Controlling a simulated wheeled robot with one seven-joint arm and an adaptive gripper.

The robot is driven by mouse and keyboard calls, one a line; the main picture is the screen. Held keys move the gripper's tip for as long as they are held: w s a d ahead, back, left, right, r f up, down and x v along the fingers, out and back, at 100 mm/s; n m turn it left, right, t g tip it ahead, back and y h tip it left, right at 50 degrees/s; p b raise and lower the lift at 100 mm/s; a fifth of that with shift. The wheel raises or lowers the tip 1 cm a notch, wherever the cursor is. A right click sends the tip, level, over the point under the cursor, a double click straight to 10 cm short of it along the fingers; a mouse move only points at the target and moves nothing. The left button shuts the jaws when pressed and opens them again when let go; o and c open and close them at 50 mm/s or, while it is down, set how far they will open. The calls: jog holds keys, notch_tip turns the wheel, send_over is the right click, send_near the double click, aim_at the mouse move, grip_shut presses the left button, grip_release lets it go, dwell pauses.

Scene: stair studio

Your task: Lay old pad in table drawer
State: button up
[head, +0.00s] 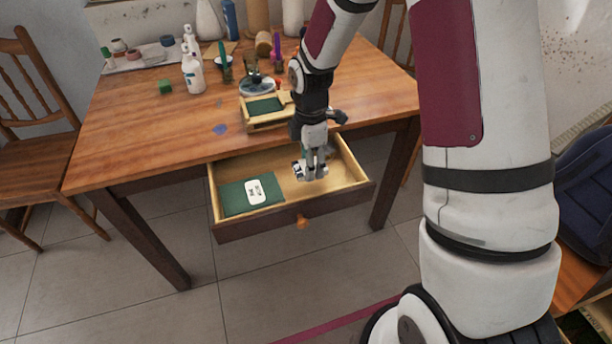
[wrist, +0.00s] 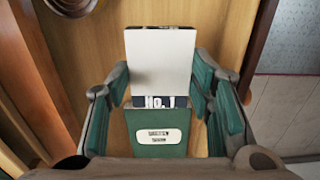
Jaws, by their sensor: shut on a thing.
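My gripper (head: 310,172) reaches down into the open table drawer (head: 340,192), right of its middle. Its fingers (wrist: 160,100) are shut on a small pad, which shows in the wrist view as a white block (wrist: 160,60) with a dark lettered band and a green part with a white label (wrist: 158,137). In the head view the held pad is small and partly hidden by my gripper. I cannot tell whether it touches the drawer floor. A green panel (head: 233,198) with a white label (head: 254,190) lies in the drawer's left part, apart from my gripper.
The wooden table (head: 135,125) stands above the drawer. A wooden tray with a green lining (head: 264,107) sits near its front edge. Chairs flank the table. The drawer's front has a knob (head: 302,222).

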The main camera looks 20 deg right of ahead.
aim_at(309, 183)
jog(key=shift+f+b, duration=0.4)
jog(key=shift+f, duration=1.9)
jog(key=shift+f, duration=0.1)
jog(key=shift+f, duration=0.1)
jog(key=o, duration=1.2)
jog(key=shift+c, duration=0.2)
